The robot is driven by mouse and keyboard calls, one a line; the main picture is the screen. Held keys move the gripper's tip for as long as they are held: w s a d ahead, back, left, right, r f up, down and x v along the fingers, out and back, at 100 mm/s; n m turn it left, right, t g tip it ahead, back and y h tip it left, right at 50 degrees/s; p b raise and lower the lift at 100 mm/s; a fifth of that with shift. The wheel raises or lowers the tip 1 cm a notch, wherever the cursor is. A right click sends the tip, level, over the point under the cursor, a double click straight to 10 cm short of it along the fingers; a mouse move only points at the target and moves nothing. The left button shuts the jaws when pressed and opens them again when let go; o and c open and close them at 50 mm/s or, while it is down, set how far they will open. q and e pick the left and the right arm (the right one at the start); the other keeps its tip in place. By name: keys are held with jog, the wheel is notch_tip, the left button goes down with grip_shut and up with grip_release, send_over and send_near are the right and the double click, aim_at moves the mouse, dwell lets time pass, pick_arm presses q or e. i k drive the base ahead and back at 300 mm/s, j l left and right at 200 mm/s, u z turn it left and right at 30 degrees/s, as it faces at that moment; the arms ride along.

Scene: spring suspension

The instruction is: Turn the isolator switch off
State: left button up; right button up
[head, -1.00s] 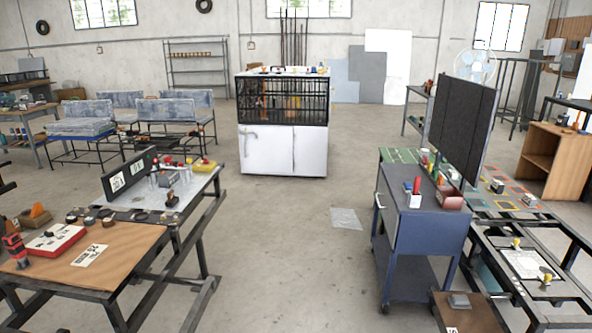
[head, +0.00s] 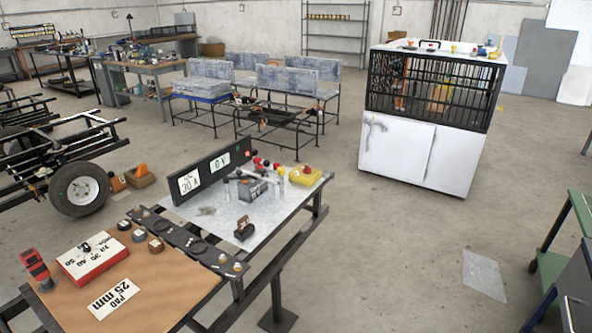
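No part labelled as an isolator switch can be made out. A small yellow box (head: 305,176) with a red part on it sits at the far right of the grey metal bench top (head: 212,212); I cannot tell if it is the switch or how it is set. Beside it are a grey block (head: 251,188) with dark parts and several red and black knobs. A small brown and black piece (head: 243,228) sits nearer the front edge. A dark panel (head: 212,170) behind them has two white displays, seemingly reading 30 A and 0 V. Neither gripper is in view.
A brown board (head: 150,285) in front holds a red and white dial box (head: 92,258), a "PAD 25 mm" card (head: 113,299) and a red and black tool (head: 37,270). A white cabinet (head: 395,155) stands behind right.

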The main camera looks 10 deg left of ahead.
aim_at(307, 170)
jog(key=i+u, duration=0.15)
jog(key=i, duration=0.2)
jog(key=i+l+z, duration=0.55)
jog(key=i, duration=1.1)
